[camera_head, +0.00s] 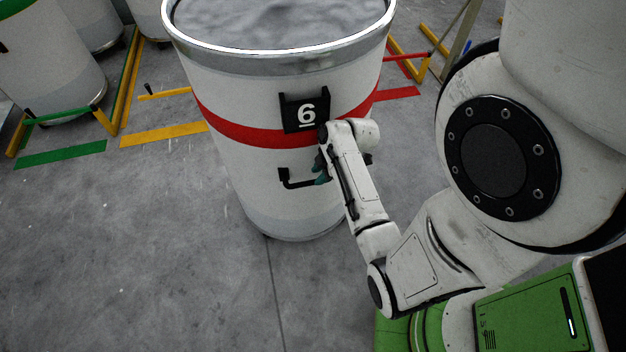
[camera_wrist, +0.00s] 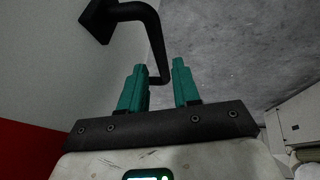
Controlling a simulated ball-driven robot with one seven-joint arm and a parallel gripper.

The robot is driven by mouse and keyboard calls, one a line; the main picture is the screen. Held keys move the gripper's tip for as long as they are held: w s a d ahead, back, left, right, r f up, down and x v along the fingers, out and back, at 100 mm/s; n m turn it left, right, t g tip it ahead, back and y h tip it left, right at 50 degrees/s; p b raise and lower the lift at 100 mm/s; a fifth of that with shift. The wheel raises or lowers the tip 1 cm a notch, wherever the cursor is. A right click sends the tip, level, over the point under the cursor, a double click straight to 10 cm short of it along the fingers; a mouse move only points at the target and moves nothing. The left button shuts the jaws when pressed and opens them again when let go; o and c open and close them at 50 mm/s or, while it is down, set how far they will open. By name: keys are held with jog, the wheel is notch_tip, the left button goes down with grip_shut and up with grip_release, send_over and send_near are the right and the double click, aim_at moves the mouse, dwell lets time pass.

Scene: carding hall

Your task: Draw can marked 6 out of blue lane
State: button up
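The can marked 6 (camera_head: 245,165) is a tall white drum with a red band, filled to near its rim with grey fibre. It stands upright on bare grey floor. Its black number plate (camera_head: 305,113) faces me. A black bar handle (camera_head: 285,178) sits below the plate and also shows in the wrist view (camera_wrist: 151,22). My gripper (camera_head: 320,170) is at the handle's right part. In the wrist view its teal fingers (camera_wrist: 159,68) are apart, with the bar between them and gaps visible beside it.
A yellow floor strip (camera_head: 163,134) lies left of the can and a red one (camera_head: 397,94) right of it. A green strip (camera_head: 60,154) fronts another white can (camera_head: 45,75) at the left. Low yellow rails (camera_head: 129,80) divide lanes. Floor at front left is clear.

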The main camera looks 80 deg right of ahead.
aim_at(312, 181)
jog(key=x, duration=0.6)
jog(key=shift+w+f, duration=0.15)
jog(key=shift+f, duration=0.2)
grip_shut()
dwell(1.1)
